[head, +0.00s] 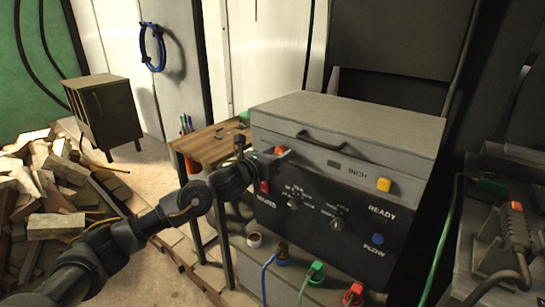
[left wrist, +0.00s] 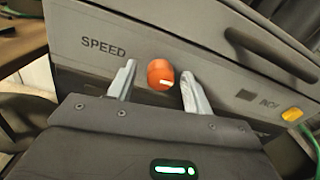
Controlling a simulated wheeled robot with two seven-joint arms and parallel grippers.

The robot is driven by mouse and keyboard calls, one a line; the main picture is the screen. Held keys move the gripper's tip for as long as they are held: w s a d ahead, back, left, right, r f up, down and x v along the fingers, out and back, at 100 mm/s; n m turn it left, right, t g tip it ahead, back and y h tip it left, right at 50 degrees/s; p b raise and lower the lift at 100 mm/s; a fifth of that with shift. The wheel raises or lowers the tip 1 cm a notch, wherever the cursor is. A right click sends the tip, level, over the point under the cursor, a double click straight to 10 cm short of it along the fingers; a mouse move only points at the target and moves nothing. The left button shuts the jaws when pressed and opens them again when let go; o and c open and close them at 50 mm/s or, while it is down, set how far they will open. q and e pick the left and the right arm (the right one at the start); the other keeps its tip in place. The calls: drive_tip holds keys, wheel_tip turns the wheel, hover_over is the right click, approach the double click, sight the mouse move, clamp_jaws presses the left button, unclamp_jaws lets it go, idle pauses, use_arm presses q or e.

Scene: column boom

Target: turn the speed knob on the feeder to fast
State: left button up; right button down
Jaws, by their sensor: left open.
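The feeder (head: 345,135) is a grey box with a handle on its upper panel, above a dark panel with knobs and plugs. Its speed knob (left wrist: 161,73) is orange-red with a white mark, to the right of the word SPEED in the left wrist view. In the head view the knob (head: 280,150) shows only in part behind my gripper. My left gripper (left wrist: 157,88) is open, with one finger on each side of the knob; I cannot tell whether they touch it. In the head view the left gripper (head: 264,163) is at the feeder's left front. My right gripper is not in view.
A yellow button (head: 384,185) and a blue button (head: 377,239) are on the front. Blue, green and red plugs (head: 316,272) with cables stand below. A wooden table (head: 208,147) is behind at left. Rubble (head: 55,190) covers the far left floor.

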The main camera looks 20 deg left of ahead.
use_arm(q)
drive_tip(key=shift+s+a, duration=0.2)
drive_tip(key=shift+s, duration=0.2)
drive_tip(key=b+v, duration=0.1)
drive_tip(key=v, duration=0.8)
drive_tip(key=shift+s+a, duration=0.2)
drive_tip(key=shift+s, duration=0.15)
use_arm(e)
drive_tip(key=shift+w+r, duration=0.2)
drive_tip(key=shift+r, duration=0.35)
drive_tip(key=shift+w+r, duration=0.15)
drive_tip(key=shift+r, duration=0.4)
